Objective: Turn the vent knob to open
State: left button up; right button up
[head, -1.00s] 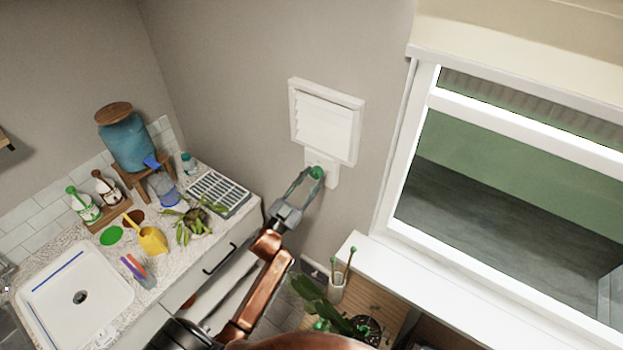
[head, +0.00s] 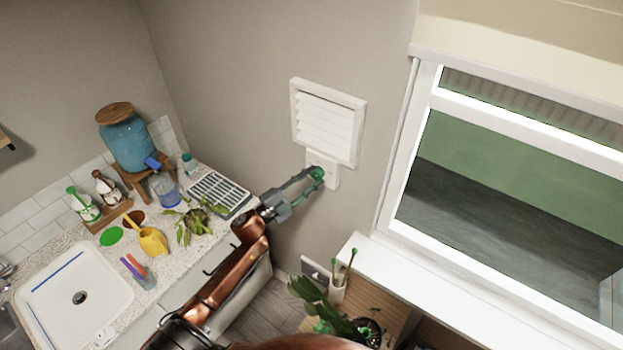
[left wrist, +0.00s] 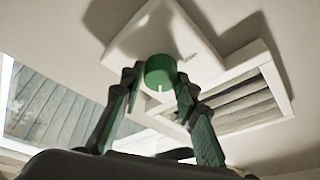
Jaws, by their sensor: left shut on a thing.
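The green vent knob (head: 317,172) sits on a white plate (head: 333,178) on the wall, just below the white louvred vent (head: 327,122). My left gripper (head: 314,178) reaches it from the lower left and is shut on it. In the left wrist view the knob (left wrist: 160,72) stands between the two fingers of the left gripper (left wrist: 158,82). A white mark shows on its rim, and small lettering, hard to read, is on the plate. The vent slats show distinct shadowed edges. My right gripper is not in view.
A counter with a drying rack (head: 220,193), a blue water dispenser (head: 127,138) and a sink (head: 75,297) lies left of my left arm. The window (head: 510,190) and its white sill (head: 470,290) are at the right. Potted plants stand below the knob.

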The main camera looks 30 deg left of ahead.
pick_arm(q)
jog(key=m+g, duration=0.1)
jog(key=m, duration=0.1)
jog(key=m+g+p, duration=0.1)
jog(key=m, duration=0.2)
jog(key=shift+a+r+h, duration=0.1)
jog(key=shift+r+h, duration=0.05)
jog(key=shift+h, duration=0.15)
jog(key=shift+m, duration=0.4)
jog(key=o, duration=1.1)
jog(key=shift+s, duration=0.1)
jog(key=v, duration=1.2)
